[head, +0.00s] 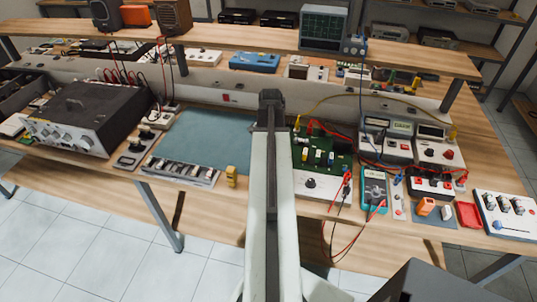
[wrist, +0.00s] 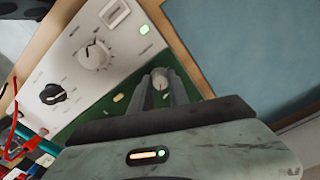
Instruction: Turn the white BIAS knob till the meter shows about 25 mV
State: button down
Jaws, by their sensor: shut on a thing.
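In the wrist view my gripper (wrist: 161,84) is shut on a small white knob (wrist: 160,75) with a red pointer line. The knob is between the two grey fingertips, at the green board (wrist: 118,88); its label is not legible. A larger white knob (wrist: 95,54) and a black knob (wrist: 53,94) are on the white panel (wrist: 72,61) beside the board, apart from the fingers. In the head view the green board (head: 334,150) shows right of my arm, which hides my gripper and the held knob. A teal multimeter (head: 374,190) lies further right; its reading is too small to read.
The blue mat (head: 217,133) is left of my arm, with a large amplifier (head: 88,115) beyond it. Red and black clip leads (head: 345,187) hang beside the board. Bench meters (head: 388,124) stand at back right. A raised shelf (head: 225,38) crosses the back.

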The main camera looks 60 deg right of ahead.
jog(key=shift+s+d+m, duration=0.15)
jog(key=shift+s+m, duration=0.1)
jog(key=shift+m, duration=0.05)
jog(key=c, duration=1.3)
grip_release()
jog(key=shift+o, duration=0.2)
notch_tip(320, 180, up, 8)
jog(key=p, duration=0.8)
jog(key=shift+w+f, duration=0.1)
jog(key=shift+f, duration=0.05)
